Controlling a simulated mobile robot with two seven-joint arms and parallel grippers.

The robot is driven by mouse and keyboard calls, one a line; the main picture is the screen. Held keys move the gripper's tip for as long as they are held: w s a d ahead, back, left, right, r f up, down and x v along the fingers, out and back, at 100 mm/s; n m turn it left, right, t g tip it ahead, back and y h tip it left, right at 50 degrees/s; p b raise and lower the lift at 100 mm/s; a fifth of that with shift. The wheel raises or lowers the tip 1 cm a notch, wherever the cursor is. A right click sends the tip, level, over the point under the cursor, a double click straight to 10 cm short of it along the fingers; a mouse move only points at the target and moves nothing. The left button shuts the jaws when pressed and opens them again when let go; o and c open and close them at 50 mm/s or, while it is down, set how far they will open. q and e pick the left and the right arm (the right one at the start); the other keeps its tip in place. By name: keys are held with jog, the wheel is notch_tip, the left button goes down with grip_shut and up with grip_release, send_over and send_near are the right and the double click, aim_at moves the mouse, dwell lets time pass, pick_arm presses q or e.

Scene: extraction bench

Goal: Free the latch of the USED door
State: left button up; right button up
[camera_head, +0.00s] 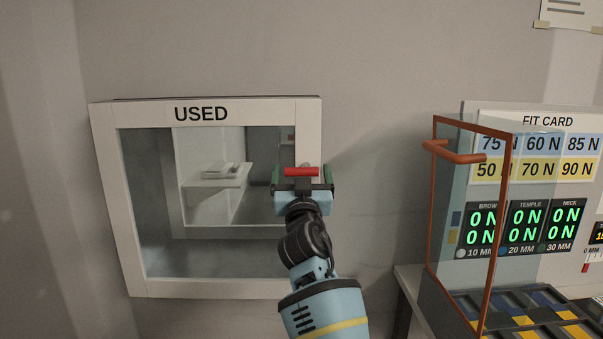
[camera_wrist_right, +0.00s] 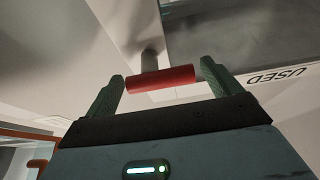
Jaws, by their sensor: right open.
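The USED door (camera_head: 222,108) is a white-framed window panel on the wall, closed as far as I can see; its frame and lettering also show in the right wrist view (camera_wrist_right: 245,95). A red latch handle (camera_head: 301,172) lies level on the right side of the frame. My right gripper (camera_head: 302,178) is open in front of it, with a green finger at each end of the red bar. In the right wrist view the red handle (camera_wrist_right: 160,79) lies between the two fingertips, with small gaps visible. My left gripper is not in view.
Behind the glass is a small white shelf (camera_head: 217,182). To the right stands a clear case with an orange frame and handle (camera_head: 455,152), before a FIT CARD board (camera_head: 548,121) and digital readouts. The wall between door and case is bare.

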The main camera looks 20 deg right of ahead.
jog(key=shift+w+d+r, duration=0.1)
jog(key=shift+w+r, duration=0.05)
jog(key=shift+w, duration=0.3)
jog(key=c, duration=1)
